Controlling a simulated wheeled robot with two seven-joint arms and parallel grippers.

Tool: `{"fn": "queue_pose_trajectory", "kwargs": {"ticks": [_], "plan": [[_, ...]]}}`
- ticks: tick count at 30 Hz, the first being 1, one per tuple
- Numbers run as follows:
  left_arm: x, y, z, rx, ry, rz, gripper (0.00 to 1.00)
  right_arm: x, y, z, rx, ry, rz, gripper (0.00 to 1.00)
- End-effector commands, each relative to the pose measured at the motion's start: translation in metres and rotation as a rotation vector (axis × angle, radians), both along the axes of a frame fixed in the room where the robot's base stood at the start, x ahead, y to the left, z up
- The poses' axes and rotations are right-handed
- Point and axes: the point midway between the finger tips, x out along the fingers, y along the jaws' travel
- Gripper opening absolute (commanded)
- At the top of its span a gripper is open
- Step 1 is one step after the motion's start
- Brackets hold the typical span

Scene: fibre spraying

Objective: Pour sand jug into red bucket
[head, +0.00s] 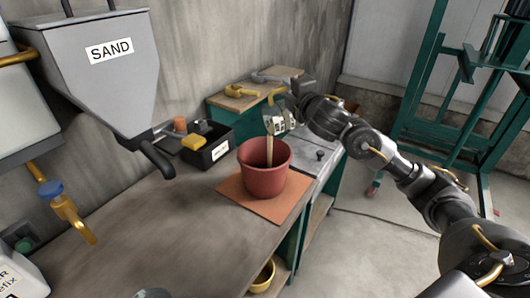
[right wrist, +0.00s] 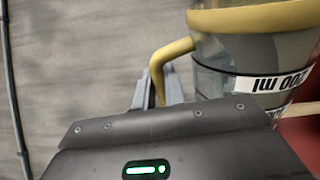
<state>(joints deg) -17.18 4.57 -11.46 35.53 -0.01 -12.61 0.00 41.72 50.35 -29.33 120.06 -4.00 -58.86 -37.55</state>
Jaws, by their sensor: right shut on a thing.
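The red bucket (head: 264,182) stands upright on an orange-brown mat (head: 232,187) on the workbench. My right gripper (head: 287,100) is shut on the yellow handle of a clear jug (head: 279,118), above the bucket's back right rim. In the right wrist view, the jug (right wrist: 222,75) shows its yellow rim and an upside-down ml label, and the handle sits between the fingers (right wrist: 160,92). A narrow tan strip (head: 269,150) runs from near the jug down into the bucket; I cannot tell whether it is sand or a stick. The bucket's contents are hidden. My left gripper is out of view.
A grey hopper labelled SAND (head: 105,65) hangs over the bench at left. The bench front is clear. A green frame (head: 425,100) stands at right.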

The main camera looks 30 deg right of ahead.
Motion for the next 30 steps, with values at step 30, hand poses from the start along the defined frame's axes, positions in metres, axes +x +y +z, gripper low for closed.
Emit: {"fn": "queue_pose_trajectory", "kwargs": {"ticks": [30], "plan": [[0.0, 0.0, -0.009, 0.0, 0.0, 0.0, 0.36, 0.001, 0.016, 0.006, -0.112, 0.006, 0.001, 0.0]]}}
